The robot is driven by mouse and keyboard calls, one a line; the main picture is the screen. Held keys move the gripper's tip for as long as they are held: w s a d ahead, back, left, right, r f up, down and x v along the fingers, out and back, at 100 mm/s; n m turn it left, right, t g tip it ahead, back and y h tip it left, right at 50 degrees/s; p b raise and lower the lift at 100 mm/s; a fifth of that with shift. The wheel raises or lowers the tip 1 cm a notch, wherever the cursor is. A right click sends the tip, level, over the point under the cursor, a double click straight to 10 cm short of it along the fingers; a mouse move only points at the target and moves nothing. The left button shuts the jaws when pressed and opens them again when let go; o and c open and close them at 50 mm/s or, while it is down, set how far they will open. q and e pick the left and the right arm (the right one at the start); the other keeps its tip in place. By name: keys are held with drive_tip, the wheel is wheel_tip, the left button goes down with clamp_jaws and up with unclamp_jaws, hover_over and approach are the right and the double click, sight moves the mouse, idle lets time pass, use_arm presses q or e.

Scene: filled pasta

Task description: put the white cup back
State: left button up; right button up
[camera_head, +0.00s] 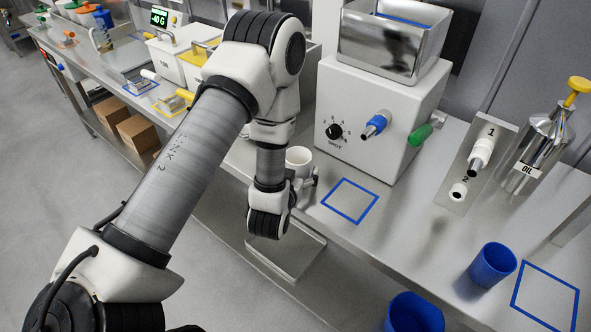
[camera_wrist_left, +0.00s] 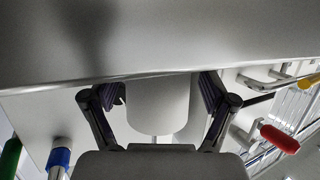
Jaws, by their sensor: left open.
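The white cup (camera_head: 298,157) stands upright on the steel counter, just left of the filling machine and partly hidden behind my left arm. My left gripper (camera_head: 304,182) is low at the counter beside it. In the left wrist view the white cup (camera_wrist_left: 160,103) shows between the two spread fingers of my left gripper (camera_wrist_left: 160,92), with a gap visible on each side. An empty blue square outline (camera_head: 349,200) lies on the counter to the right of the cup. My right gripper is not in view.
The filling machine (camera_head: 375,125) with a steel hopper stands behind the blue square. A blue cup (camera_head: 492,265), a second blue outline (camera_head: 545,297) and an oil can (camera_head: 545,140) are at right.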

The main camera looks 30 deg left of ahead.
use_arm(q)
drive_tip(key=shift+s+d, duration=0.1)
drive_tip(key=shift+s, duration=0.1)
drive_tip(key=b+v, duration=0.1)
drive_tip(key=v, duration=0.4)
drive_tip(key=shift+s+b, duration=0.4)
drive_tip(key=r+p, duration=0.1)
drive_tip(key=p, duration=0.1)
drive_tip(key=s+r+p, duration=0.1)
drive_tip(key=shift+d+p, duration=0.25)
drive_tip(key=shift+p, duration=0.15)
drive_tip(key=s+d+f+m+g+h, duration=0.1)
drive_tip(key=s+d+f+g+h, duration=0.1)
drive_tip(key=s+f+g, duration=0.5)
drive_tip(key=s+d+f+m+g+h+p, duration=0.1)
drive_tip(key=s+d+f+g, duration=0.3)
drive_tip(key=s+f, duration=0.8)
drive_tip(key=s+m+g+h, duration=0.1)
drive_tip(key=s+g, duration=0.1)
drive_tip(key=shift+s+g+h, duration=0.3)
drive_tip(key=shift+g, duration=0.1)
drive_tip(key=shift+f, duration=0.15)
